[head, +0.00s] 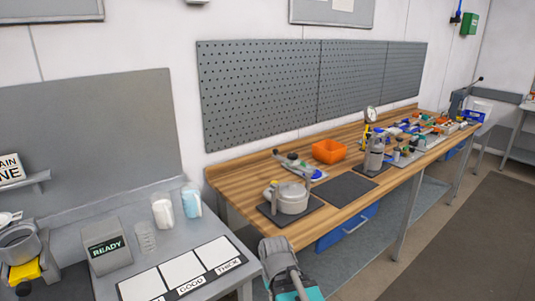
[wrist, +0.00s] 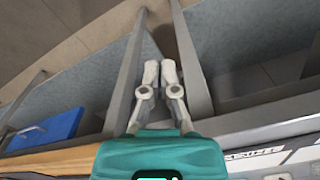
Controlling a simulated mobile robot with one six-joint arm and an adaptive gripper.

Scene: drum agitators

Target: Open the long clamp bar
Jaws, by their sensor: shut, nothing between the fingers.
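I cannot make out the long clamp bar for certain in either view. A small grey device on a blue-edged base (head: 300,166) lies on the wooden bench, with an elongated part along it; its details are too small to tell. In front of it a round light-grey vessel (head: 290,198) stands on a dark mat. My gripper (wrist: 160,68), teal with light-grey fingers, is shut and empty, pointing at the floor and bench legs in the wrist view. In the head view its teal body (head: 299,294) shows at the bottom edge, in front of the bench and apart from these things.
The wooden bench (head: 240,183) carries an orange bin (head: 329,151), a bare dark mat (head: 346,189), a grey canister (head: 375,158) and many small items farther right. A grey table (head: 140,275) with a READY box (head: 108,250) is at left. A blue drawer (head: 347,227) hangs under the bench.

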